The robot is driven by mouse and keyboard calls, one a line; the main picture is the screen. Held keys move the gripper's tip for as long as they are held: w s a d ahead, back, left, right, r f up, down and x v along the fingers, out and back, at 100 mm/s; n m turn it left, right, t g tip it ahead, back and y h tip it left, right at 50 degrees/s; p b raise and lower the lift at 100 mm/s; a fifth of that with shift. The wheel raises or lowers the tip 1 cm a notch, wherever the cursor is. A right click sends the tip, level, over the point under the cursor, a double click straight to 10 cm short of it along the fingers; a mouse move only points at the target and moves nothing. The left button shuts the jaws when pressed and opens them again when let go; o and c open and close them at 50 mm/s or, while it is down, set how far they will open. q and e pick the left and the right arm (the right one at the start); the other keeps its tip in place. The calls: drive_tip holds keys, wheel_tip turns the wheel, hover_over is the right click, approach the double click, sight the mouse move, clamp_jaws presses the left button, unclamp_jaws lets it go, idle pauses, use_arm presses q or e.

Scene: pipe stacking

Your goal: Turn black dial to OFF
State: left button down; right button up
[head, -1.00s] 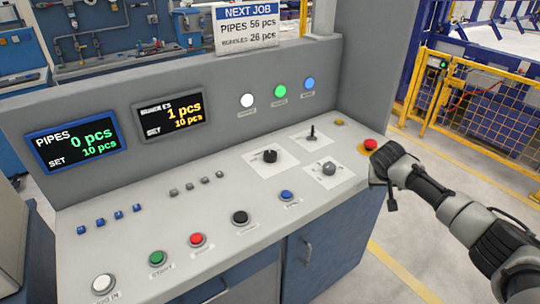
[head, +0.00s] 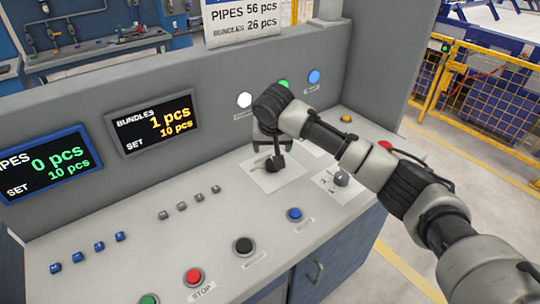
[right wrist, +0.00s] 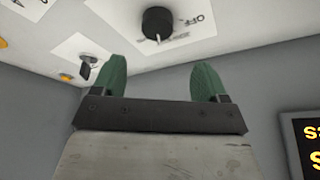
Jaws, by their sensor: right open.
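The black dial (head: 275,164) sits on a white label plate on the control panel. In the right wrist view the black dial (right wrist: 158,22) shows a white pointer mark toward the bottom of the picture. The printed word OFF (right wrist: 193,19) is to its right. My right gripper (head: 272,146) is over the panel near the dial, partly hidden by its own wrist in the head view. In the right wrist view its green fingers (right wrist: 160,78) are open and empty. The dial is beyond their tips, apart from them. My left gripper is not in view.
A grey knob (head: 342,179) stands right of the dial, and a small black lever (right wrist: 87,66) shows in the right wrist view. A red button (head: 385,145) is at the panel's right end. Coloured buttons line the front; the upright back wall carries displays (head: 155,122) and lamps.

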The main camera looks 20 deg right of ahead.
sight(269, 166)
drive_tip(key=x, duration=0.4)
drive_tip(key=shift+s+d+f, duration=0.2)
drive_tip(key=shift+s+f, duration=0.05)
drive_tip(key=shift+s, duration=0.1)
drive_tip(key=x, duration=0.4)
drive_tip(key=shift+w+a, duration=0.1)
drive_tip(key=shift+w, duration=0.1)
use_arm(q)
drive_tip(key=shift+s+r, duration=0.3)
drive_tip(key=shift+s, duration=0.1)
use_arm(e)
drive_tip(key=shift+f, duration=0.25)
drive_tip(key=shift+c, duration=0.2)
drive_tip(key=c, duration=0.9)
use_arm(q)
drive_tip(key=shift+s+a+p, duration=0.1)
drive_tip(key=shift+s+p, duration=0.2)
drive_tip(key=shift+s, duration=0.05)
